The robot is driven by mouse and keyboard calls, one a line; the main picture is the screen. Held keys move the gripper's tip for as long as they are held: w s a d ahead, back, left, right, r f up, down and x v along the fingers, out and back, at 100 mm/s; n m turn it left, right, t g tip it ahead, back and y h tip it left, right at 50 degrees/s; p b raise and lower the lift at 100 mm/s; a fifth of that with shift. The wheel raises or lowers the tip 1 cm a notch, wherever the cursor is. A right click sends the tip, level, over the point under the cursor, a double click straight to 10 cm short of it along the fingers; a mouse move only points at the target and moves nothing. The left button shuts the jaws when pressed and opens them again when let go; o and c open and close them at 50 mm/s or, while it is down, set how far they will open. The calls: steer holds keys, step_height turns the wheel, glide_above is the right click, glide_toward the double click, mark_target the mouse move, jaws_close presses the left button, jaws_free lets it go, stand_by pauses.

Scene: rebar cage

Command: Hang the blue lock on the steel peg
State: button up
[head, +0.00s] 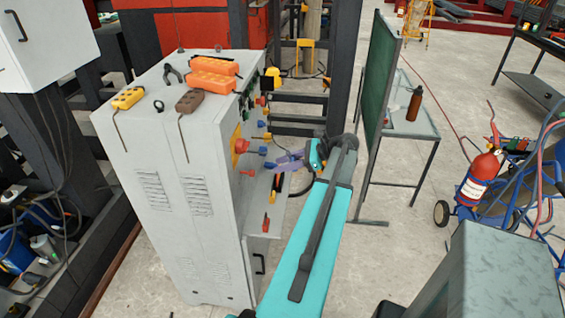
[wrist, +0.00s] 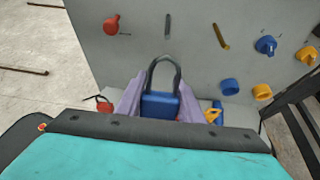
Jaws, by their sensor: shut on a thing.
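The blue lock (wrist: 160,104) has a dark shackle that points up in the wrist view. My gripper (wrist: 159,92) is shut on its body, with one purple finger on each side. In the head view my gripper (head: 290,160) is beside the knobbed face of the cabinet; I cannot clearly make out the lock there. A thin grey peg, which looks like the steel peg (wrist: 167,25), sticks out of the panel above the lock. The shackle is below this peg and apart from it in the picture. A brass-coloured peg (wrist: 221,37) is to its right.
A red knob (wrist: 111,25) is left of the grey peg. Blue and yellow knobs (wrist: 265,45) are at the right. The grey cabinet (head: 180,170) carries orange, yellow and brown boxes on top. A shelf with small red items lies below the panel. A green board (head: 381,75) stands behind my arm.

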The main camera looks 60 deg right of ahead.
steer(key=shift+w, duration=0.15)
stand_by(0.3)
steer(key=w+a+p, duration=0.1)
steer(key=w, duration=0.4)
steer(key=w+a+f+p, duration=0.1)
steer(key=w, duration=0.2)
steer(key=shift+w+a+p, duration=0.1)
steer(key=shift+a+p, duration=0.2)
steer(key=shift+a, duration=0.05)
steer(key=shift+w+a+f+b, duration=0.15)
steer(key=shift+w+b, duration=0.15)
steer(key=shift+b, duration=0.25)
stand_by(0.8)
steer(key=shift+w, duration=0.1)
stand_by(0.5)
steer(key=o, duration=1.2)
steer(key=shift+c, duration=0.2)
